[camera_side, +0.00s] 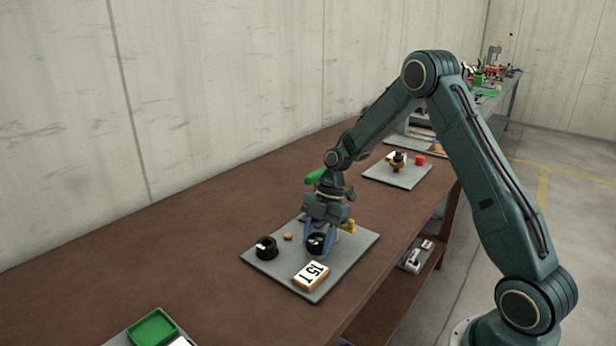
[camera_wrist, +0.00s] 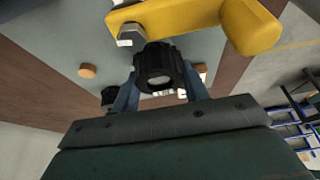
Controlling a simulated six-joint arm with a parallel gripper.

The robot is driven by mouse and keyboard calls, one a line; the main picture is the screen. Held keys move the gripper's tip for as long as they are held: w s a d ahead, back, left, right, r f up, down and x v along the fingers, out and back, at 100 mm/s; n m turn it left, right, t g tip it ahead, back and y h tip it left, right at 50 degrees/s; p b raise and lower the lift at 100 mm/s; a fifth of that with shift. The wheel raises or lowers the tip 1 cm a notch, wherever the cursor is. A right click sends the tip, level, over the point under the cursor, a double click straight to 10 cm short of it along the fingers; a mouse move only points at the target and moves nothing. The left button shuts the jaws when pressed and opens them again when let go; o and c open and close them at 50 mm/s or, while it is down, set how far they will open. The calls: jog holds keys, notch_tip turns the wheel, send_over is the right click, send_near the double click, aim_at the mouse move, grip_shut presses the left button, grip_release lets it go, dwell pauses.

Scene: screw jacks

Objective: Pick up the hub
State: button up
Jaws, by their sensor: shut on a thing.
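The hub (camera_side: 315,243), a black ring-like part with a pale centre, is between the blue fingers of my gripper (camera_side: 321,246) over the near grey board (camera_side: 262,268). In the wrist view the hub (camera_wrist: 155,62) shows a ribbed black rim and sits between the two blue fingers of my gripper (camera_wrist: 160,76). The fingers are shut on it, one on each side. I cannot tell whether its underside touches the board.
A similar black part (camera_side: 266,247) and a small tan disc (camera_side: 288,237) lie left on the board. A block marked "15T" (camera_side: 311,275) is in front. A yellow part (camera_side: 348,226) stands close on the right. A green tray (camera_side: 152,329) is nearer; another loaded board (camera_side: 376,172) is farther back.

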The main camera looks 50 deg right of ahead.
aim_at(311, 238)
jog(key=shift+r, duration=0.15)
notch_tip(311, 238, up, 20)
dwell(0.7)
jog(key=shift+w+f, duration=0.1)
jog(key=shift+f, duration=0.15)
dwell(0.4)
jog(key=shift+w+d+f+m+t+h, duration=0.1)
jog(key=shift+w+f+m+t+h, duration=0.65)
jog(key=shift+w+f+m, duration=1.4)
jog(key=shift+w+a+f+m+t+h, duration=0.1)
jog(key=shift+w+f+m+t+h, duration=0.9)
jog(key=shift+f+m, duration=2.15)
jog(key=shift+w+d+f+m+t+h, duration=0.1)
jog(key=shift+w+f+m+t+h, duration=0.4)
jog(key=shift+w+f+m, duration=2.25)
jog(key=shift+s+r+m, duration=0.9)
jog(key=shift+r+m, duration=0.05)
jog(key=shift+r, duration=0.2)
